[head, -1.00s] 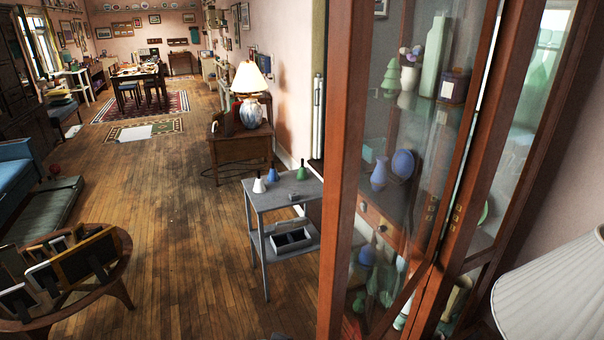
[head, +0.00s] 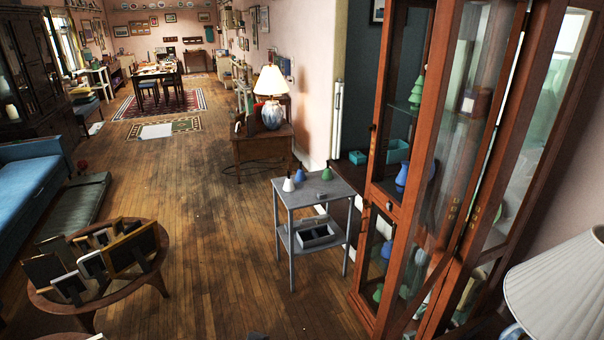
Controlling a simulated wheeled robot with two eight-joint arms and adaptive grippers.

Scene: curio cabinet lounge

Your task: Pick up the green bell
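The green bell (head: 327,174) stands upright on the top of a small grey two-tier side table (head: 311,195), near its back right part. A blue bell (head: 299,174) and a white bell (head: 288,184) stand to its left on the same top. A small grey item lies near the table's front right edge. Neither of my grippers shows in the head view, so their state is hidden.
A wood-and-glass curio cabinet (head: 383,198) stands close on the right. A round table with picture frames (head: 46,285) is at the front left. A lamp table (head: 262,153) stands behind the grey table. Open wooden floor (head: 205,230) lies left of it.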

